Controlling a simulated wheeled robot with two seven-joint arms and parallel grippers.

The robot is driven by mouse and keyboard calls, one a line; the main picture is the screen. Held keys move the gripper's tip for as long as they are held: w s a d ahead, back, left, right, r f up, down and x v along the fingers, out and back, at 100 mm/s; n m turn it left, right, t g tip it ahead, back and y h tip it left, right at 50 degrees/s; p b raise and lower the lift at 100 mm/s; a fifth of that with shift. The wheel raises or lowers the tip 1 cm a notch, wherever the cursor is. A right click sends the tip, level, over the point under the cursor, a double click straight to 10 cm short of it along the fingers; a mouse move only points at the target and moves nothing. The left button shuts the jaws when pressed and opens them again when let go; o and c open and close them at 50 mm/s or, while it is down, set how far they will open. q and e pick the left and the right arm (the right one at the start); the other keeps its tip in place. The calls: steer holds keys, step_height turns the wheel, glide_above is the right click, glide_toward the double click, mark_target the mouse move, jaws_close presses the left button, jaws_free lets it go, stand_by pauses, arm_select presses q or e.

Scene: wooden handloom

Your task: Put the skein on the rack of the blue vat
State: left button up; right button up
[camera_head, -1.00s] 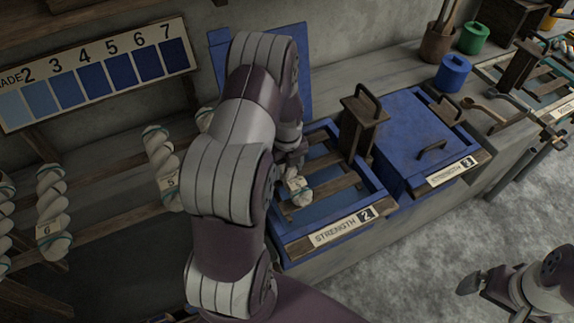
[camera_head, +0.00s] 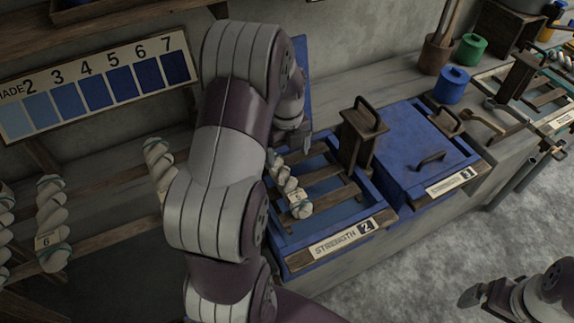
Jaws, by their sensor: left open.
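A white twisted skein (camera_head: 290,188) with a tag lies on the wooden slats of the rack (camera_head: 328,194) in the open blue vat (camera_head: 376,209) labelled "STRENGTH 2". My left gripper (camera_head: 303,143) is open, above and behind the skein's far end, apart from it as far as I can see. My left arm hides part of the gripper and the vat's left side. My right gripper (camera_head: 472,296) is at the lower right, over the floor and far from the vat. I cannot tell whether it is open.
A closed blue vat (camera_head: 412,140) labelled "STRENGTH 3" stands to the right. A wooden block with a handle (camera_head: 360,135) stands at the rack's back right. More skeins (camera_head: 53,222) hang at left under a shade chart (camera_head: 95,85). Blue (camera_head: 452,86) and green pots stand behind.

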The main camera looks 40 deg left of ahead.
arm_select(q)
steer(key=s+d+r+n, duration=0.1)
steer(key=s+d+n, duration=0.4)
steer(key=d+n, duration=0.3)
steer(key=s+d+r+n+t, duration=0.1)
steer(key=s+d+n, duration=0.5)
steer(key=n, duration=0.9)
steer(key=shift+d+r, duration=0.8)
steer(key=shift+d, duration=0.1)
